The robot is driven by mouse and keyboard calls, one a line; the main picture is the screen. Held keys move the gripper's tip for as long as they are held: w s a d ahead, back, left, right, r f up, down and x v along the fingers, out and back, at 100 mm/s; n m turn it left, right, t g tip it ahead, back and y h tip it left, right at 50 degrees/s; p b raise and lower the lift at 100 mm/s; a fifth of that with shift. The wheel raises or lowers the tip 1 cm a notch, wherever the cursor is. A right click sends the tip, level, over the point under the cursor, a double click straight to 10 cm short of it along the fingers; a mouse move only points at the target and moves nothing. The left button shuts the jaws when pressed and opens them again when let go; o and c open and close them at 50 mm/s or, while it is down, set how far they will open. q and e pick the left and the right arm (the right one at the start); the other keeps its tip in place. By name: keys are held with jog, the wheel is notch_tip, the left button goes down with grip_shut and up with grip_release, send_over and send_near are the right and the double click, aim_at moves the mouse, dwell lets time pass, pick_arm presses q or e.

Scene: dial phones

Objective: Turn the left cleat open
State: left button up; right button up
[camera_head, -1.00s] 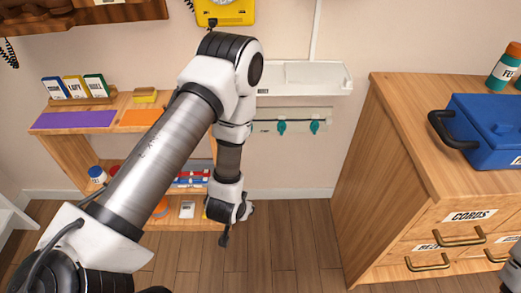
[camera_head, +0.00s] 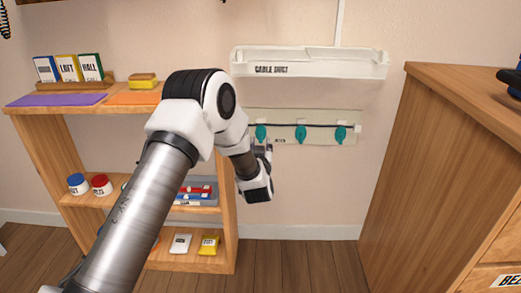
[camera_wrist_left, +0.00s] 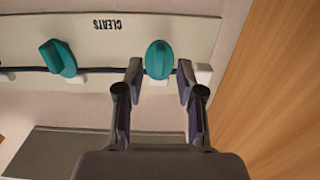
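The cleat board (camera_head: 315,137) is a pale strip on the wall with three teal cleats and a dark cable running along it. The left cleat (camera_head: 261,134) stands roughly upright. My left gripper (camera_head: 262,148) is at it from below. In the left wrist view, which shows the board upside down, the left cleat (camera_wrist_left: 158,60) sits between the tips of my open left gripper (camera_wrist_left: 158,75), with gaps visible at both sides. The middle cleat (camera_head: 301,134) also shows in the wrist view (camera_wrist_left: 57,58), tilted. The right cleat (camera_head: 340,134) is clear of the gripper. My right gripper is out of view.
A white cable duct (camera_head: 310,68) is fixed just above the board. A wooden shelf (camera_head: 228,225) with jars and boxes stands close on the left. A wooden cabinet (camera_head: 430,180) stands on the right. The floor below the board is clear.

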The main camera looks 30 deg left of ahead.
pick_arm(q)
jog(key=shift+x, duration=1)
grip_shut()
